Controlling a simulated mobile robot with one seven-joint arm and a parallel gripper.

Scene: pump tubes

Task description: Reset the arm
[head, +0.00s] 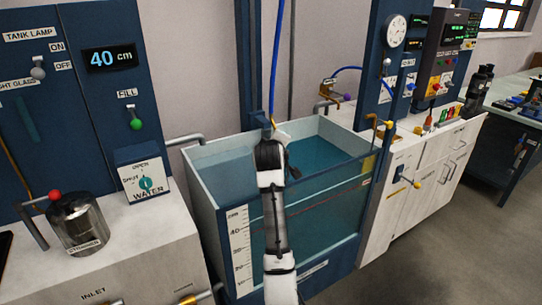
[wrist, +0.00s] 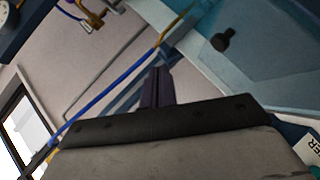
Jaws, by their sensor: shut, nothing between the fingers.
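My arm reaches up from the bottom of the head view, over the front wall of the water tank (head: 205,215). My gripper (wrist: 157,72) shows in the wrist view as dark fingers close together, with nothing between them. In the head view the gripper is mostly hidden behind my wrist. A blue tube (wrist: 110,92) runs past the left of the fingers in the wrist view. In the head view the blue tube (head: 276,60) hangs down to just behind my wrist; I cannot tell whether it touches.
A steel strainer pot (head: 78,225) with a red knob stands on the left counter. The tank's glass walls and a blue upright post (head: 250,70) are close to my arm. A white cabinet with valves (head: 405,190) stands to the right. Grey floor (head: 440,260) is clear at lower right.

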